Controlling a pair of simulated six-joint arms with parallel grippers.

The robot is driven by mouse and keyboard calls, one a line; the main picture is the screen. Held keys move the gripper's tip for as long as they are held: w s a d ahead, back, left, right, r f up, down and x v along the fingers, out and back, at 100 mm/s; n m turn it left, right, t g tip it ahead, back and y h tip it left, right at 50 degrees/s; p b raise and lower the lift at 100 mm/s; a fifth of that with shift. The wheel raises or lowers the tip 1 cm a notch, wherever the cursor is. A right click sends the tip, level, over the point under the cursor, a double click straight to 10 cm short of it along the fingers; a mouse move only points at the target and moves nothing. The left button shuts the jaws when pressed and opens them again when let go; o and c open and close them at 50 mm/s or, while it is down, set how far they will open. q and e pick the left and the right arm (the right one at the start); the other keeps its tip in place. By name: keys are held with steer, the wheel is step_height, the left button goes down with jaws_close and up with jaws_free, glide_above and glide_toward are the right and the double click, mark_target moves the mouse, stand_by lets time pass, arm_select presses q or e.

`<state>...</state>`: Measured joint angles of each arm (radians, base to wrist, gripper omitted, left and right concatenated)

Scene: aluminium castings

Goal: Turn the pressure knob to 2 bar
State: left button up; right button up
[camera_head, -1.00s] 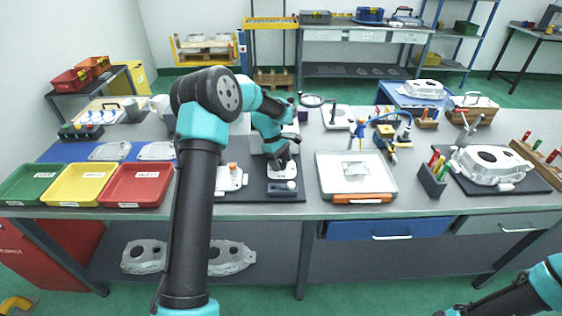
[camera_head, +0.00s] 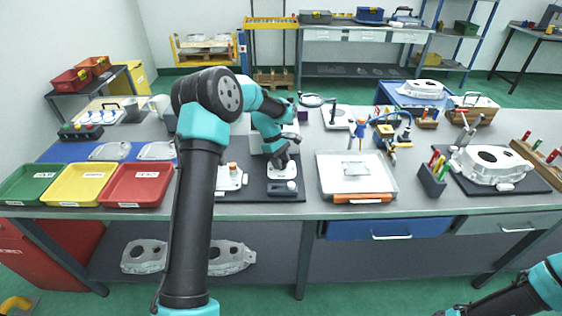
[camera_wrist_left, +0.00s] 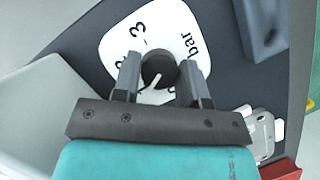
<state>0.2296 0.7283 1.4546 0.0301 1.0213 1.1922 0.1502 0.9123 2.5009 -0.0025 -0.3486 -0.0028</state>
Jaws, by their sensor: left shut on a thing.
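The pressure knob (camera_wrist_left: 158,71) is round and black with a white pointer line. It sits on a white dial plate (camera_wrist_left: 178,25) marked with a 3 and "bar"; other marks are partly hidden by my gripper. The pointer line runs toward the lower left in the left wrist view. My left gripper (camera_wrist_left: 160,78) is shut on the knob, one finger on each side. In the head view my left gripper (camera_head: 280,160) reaches down to the white plate (camera_head: 283,171) on a dark mat. The knob is hidden there. Of my right arm only a link shows at lower right.
A grey block (camera_wrist_left: 262,30) stands beside the dial plate in the left wrist view. In the head view, a lidded tray (camera_head: 324,168) lies to the right and a red tray (camera_head: 137,203) to the left. A white part with an orange cap (camera_head: 231,168) is close by.

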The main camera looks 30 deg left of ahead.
arm_select(q)
steer(key=m+g, duration=0.1)
steer(key=m, duration=0.1)
steer(key=m+g, duration=0.1)
steer(key=m, duration=0.2)
steer(key=shift+w+m+y, duration=0.1)
steer(key=shift+m+y, duration=0.2)
steer(key=m+y, duration=0.1)
steer(key=m, duration=0.2)
steer(key=m+g+y, duration=0.1)
steer(key=m, duration=0.1)
steer(key=shift+d+m, duration=0.1)
steer(key=shift+m, duration=0.3)
steer(key=o, duration=0.9)
steer(key=shift+g, duration=0.3)
steer(key=v, duration=1.7)
steer(key=shift+r, duration=0.2)
